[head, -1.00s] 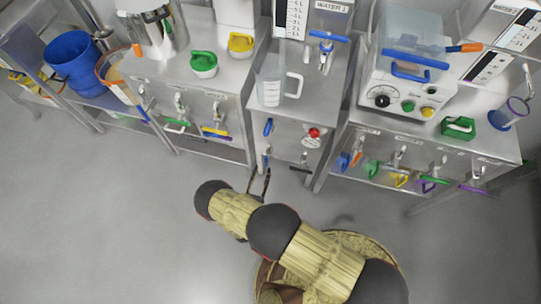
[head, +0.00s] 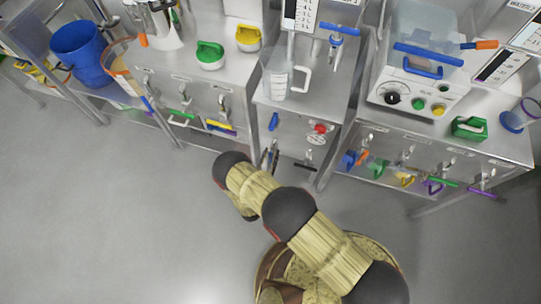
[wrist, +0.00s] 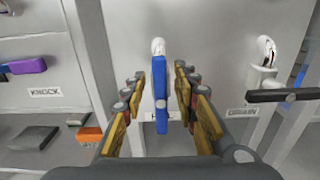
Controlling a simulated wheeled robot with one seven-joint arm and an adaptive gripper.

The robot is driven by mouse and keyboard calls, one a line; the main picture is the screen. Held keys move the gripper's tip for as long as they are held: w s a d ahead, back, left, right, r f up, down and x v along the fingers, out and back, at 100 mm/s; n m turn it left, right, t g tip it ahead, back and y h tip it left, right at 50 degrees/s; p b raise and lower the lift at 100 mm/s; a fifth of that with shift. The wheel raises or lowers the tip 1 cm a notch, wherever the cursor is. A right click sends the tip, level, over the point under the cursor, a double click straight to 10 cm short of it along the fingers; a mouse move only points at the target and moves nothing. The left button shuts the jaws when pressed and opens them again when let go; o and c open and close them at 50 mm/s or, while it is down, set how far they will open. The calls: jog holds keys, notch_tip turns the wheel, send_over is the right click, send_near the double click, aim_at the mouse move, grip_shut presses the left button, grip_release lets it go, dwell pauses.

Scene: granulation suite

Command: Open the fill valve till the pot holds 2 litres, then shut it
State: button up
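In the wrist view, a blue bar handle (wrist: 160,88) hangs upright from a pale fitting on the grey panel. My gripper (wrist: 159,88) is open, with its fingers on the left and right of this handle and gaps on both sides. The handle's label is mostly hidden. In the head view, my gripper (head: 269,157) is at the low front of the middle bench. A clear jug (head: 276,78) with scale marks and a white handle stands on that bench; I cannot tell its level. A blue-handled tap (head: 337,37) is beside it.
A black handle (wrist: 285,96) is to the right in the wrist view; a purple one (wrist: 28,66) is at left. In the head view, a red knob (head: 320,128) and another blue handle (head: 273,121) are on the panel. Open floor (head: 100,210) lies at left.

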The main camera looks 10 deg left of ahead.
jog(key=c, duration=0.6)
grip_shut()
jog(key=shift+m, duration=0.3)
jog(key=m, duration=0.3)
jog(key=shift+d, duration=0.2)
jog(key=m, duration=0.4)
jog(key=shift+d+f, duration=0.2)
jog(key=shift+d, duration=0.1)
jog(key=m, duration=0.3)
jog(key=f+m, duration=0.1)
jog(key=m, duration=0.6)
jog(key=shift+d+f, duration=0.2)
jog(key=shift+d, duration=0.15)
jog(key=shift+m, duration=0.3)
jog(key=o, duration=0.8)
grip_release()
jog(key=shift+d+f, duration=0.1)
